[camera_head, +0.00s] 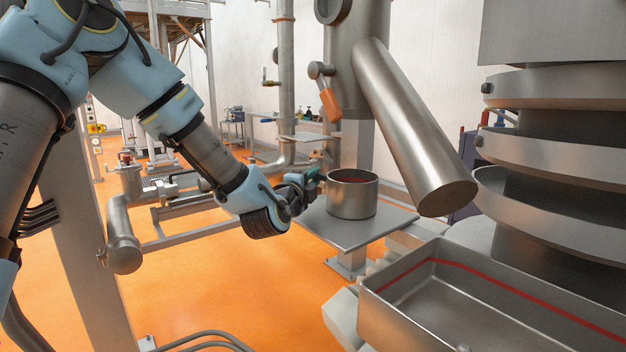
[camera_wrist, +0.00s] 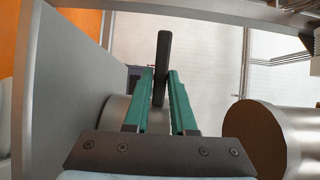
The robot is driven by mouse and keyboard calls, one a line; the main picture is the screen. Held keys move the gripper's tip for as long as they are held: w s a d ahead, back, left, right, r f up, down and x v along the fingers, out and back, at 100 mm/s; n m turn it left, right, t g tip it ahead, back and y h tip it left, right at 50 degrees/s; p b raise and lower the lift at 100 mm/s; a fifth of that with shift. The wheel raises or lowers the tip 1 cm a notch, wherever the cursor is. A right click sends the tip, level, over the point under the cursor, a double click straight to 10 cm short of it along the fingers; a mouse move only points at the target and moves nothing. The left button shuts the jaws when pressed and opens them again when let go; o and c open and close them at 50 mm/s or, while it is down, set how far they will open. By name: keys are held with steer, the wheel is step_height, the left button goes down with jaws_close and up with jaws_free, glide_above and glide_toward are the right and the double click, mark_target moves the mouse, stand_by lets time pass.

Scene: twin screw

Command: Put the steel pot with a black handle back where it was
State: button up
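The steel pot (camera_head: 352,198) stands upright over a small steel platform (camera_head: 338,230) in the head view. A dark red band shows inside its rim. It looks to rest on the platform, but a slight gap cannot be ruled out. My gripper (camera_head: 308,184) reaches it from the left, at its side. In the wrist view the black handle (camera_wrist: 164,62) lies between the green fingers of my gripper (camera_wrist: 161,78), which look closed on it. The pot wall (camera_wrist: 117,108) shows partly behind the left finger. The handle is hidden by my gripper in the head view.
A slanted steel pipe (camera_head: 415,130) hangs close to the right of the pot; its open end also shows in the wrist view (camera_wrist: 252,138). A rectangular steel tray (camera_head: 400,275) with a red line is at front right. Stacked round machine housings stand at far right.

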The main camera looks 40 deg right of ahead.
steer(key=o, duration=0.3)
steer(key=shift+o, duration=0.2)
steer(key=shift+r, duration=0.15)
steer(key=shift+a+r+p, duration=0.1)
steer(key=shift+r+p, duration=0.05)
steer(key=shift+p, duration=0.15)
steer(key=b+v, duration=0.3)
steer(key=v, duration=0.9)
steer(key=shift+w, duration=0.1)
